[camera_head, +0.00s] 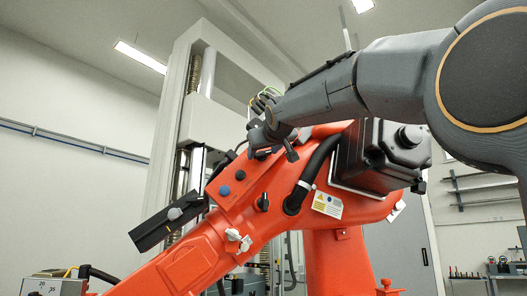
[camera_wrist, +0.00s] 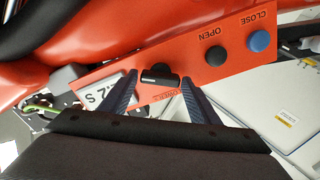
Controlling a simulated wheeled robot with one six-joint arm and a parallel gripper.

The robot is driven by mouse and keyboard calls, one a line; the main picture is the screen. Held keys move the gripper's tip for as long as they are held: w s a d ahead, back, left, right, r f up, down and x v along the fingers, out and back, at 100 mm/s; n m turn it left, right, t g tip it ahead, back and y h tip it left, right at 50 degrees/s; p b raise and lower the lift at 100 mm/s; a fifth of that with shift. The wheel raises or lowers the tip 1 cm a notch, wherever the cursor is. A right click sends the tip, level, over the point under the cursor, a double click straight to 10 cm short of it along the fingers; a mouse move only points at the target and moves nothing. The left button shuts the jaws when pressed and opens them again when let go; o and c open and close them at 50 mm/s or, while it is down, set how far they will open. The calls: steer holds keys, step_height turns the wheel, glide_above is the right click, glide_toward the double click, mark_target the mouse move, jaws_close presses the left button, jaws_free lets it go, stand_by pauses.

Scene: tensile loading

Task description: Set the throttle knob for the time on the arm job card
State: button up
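In the wrist view a black bar-shaped knob (camera_wrist: 160,77) stands on an orange panel (camera_wrist: 193,72), its bar lying roughly across the picture. My gripper (camera_wrist: 158,80) is open, one finger on each side of the knob, with gaps showing. Whether the fingers are level with the knob I cannot tell. Small lettering under the knob is partly covered. A white card (camera_wrist: 97,91) marked "2 S", upside down or partly cut, shows behind the left finger; the rest of it is hidden. In the head view my gripper (camera_head: 268,135) is over the orange machine arm, its fingers unclear.
A black OPEN button (camera_wrist: 216,56) and a blue CLOSE button (camera_wrist: 259,41) sit right of the knob. The orange machine arm (camera_head: 190,262) and a black motor housing (camera_head: 377,155) crowd my arm in the head view. A tall grey frame (camera_head: 165,140) stands behind.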

steer(key=c, duration=0.7)
steer(key=shift+m, duration=0.3)
steer(key=m+b, duration=0.2)
steer(key=shift+d+f+b, duration=0.1)
steer(key=shift+b, duration=0.2)
steer(key=m+b, duration=0.2)
steer(key=m, duration=0.2)
steer(key=m+b, duration=0.1)
steer(key=m, duration=0.2)
steer(key=shift+d+m, duration=0.15)
steer(key=shift+m, duration=0.25)
steer(key=shift+m+b, duration=0.8)
steer(key=shift+m, duration=1.4)
